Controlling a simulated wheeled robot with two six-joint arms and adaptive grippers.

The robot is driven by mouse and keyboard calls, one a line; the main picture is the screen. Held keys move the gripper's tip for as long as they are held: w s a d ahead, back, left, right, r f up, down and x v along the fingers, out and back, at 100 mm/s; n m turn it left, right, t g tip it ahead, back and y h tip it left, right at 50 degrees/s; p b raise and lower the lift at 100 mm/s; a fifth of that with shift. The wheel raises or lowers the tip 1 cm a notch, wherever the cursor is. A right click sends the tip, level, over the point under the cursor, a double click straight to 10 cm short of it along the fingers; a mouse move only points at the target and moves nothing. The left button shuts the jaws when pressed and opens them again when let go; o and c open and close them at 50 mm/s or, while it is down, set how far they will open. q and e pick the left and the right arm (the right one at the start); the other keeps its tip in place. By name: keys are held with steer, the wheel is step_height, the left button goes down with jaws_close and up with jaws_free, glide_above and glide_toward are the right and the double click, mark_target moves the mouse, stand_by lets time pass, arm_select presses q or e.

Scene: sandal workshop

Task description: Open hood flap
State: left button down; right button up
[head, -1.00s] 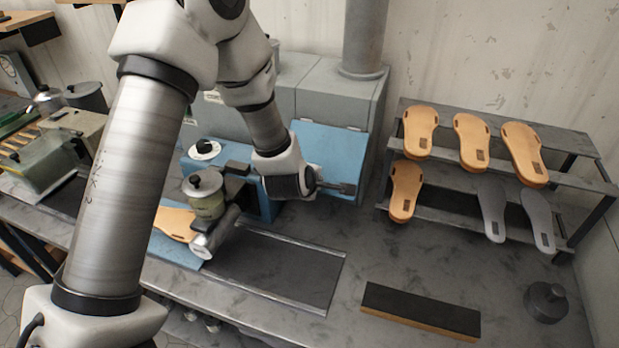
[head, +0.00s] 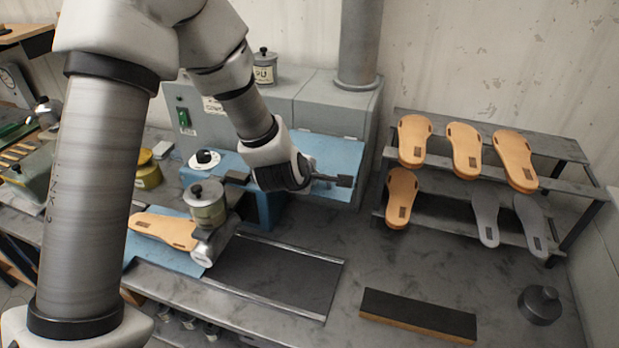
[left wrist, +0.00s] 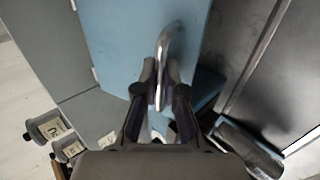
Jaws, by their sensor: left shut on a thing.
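The hood flap (head: 338,152) is a light blue panel hinged along its top edge to the front of the grey hood box (head: 338,108). In the left wrist view the flap (left wrist: 115,30) carries a bent metal handle (left wrist: 170,40). My left gripper (head: 345,181) is in front of the flap's lower part. In the left wrist view the gripper's fingers (left wrist: 160,82) are closed around the handle. The flap appears tilted slightly outward; my gripper and wrist hide part of it. My right gripper is not in view.
A blue roller machine with a metal pot (head: 206,205) stands left of the flap, an orange insole (head: 165,230) beside it. A shelf rack (head: 455,215) with several insoles stands at the right. A dark block (head: 418,312) and a round weight (head: 541,303) lie in front.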

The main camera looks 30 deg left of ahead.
arm_select(q)
steer(key=shift+w+r, duration=0.15)
steer(key=c, duration=1.4)
jaws_free()
steer(key=shift+o, duration=0.8)
steer(key=shift+w+a+f, duration=0.1)
steer(key=shift+w+f, duration=0.05)
steer(key=shift+f, duration=0.1)
steer(key=v, duration=1.2)
steer(key=shift+w+a, duration=0.1)
